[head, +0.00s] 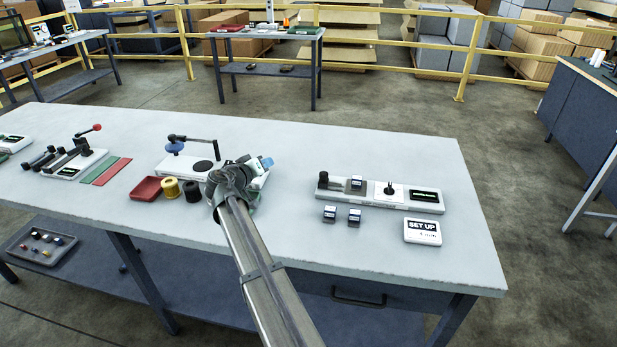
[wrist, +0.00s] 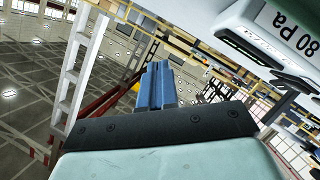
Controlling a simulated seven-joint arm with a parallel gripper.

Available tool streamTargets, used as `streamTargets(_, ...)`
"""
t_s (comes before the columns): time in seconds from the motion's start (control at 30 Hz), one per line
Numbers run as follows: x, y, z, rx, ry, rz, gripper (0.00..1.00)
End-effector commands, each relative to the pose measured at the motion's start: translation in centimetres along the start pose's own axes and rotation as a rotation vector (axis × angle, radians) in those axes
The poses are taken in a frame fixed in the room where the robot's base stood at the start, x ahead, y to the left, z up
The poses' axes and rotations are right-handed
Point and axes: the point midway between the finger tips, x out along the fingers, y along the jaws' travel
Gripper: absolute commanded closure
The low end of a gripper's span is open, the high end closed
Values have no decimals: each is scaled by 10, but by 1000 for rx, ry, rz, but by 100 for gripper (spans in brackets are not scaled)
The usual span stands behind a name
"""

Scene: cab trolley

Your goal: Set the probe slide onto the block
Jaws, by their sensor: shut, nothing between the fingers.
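A long white-grey base (head: 418,207) lies on the right half of the table. On it, from left to right, are a black upright knob piece (head: 323,180), a small dark block with a pale top (head: 356,184), a white plate with a black upright piece (head: 389,188) and a dark display. Which of these is the probe slide I cannot tell for sure. Two similar small blocks, a left one (head: 329,213) and a right one (head: 354,216), stand in front of the base. My gripper (head: 266,162) is left of the base, above the table, shut and empty. Its blue fingers (wrist: 157,86) show together in the wrist view.
A "SET UP" card (head: 422,231) lies front right. A crank unit (head: 188,166) is partly behind my arm, with a red tray (head: 146,189) and yellow and black spools nearby. A white unit marked "80 Pa" (wrist: 275,30) shows upside down in the wrist view. The table's far right is clear.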

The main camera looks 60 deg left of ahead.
Motion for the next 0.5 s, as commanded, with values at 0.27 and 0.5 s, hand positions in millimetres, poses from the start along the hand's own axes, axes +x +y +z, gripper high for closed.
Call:
streamTargets(0.27, -49, -41, 27, -447, -165, 242, 100)
streamTargets(0.5, -89, -57, 40, -680, -286, 389, 100)
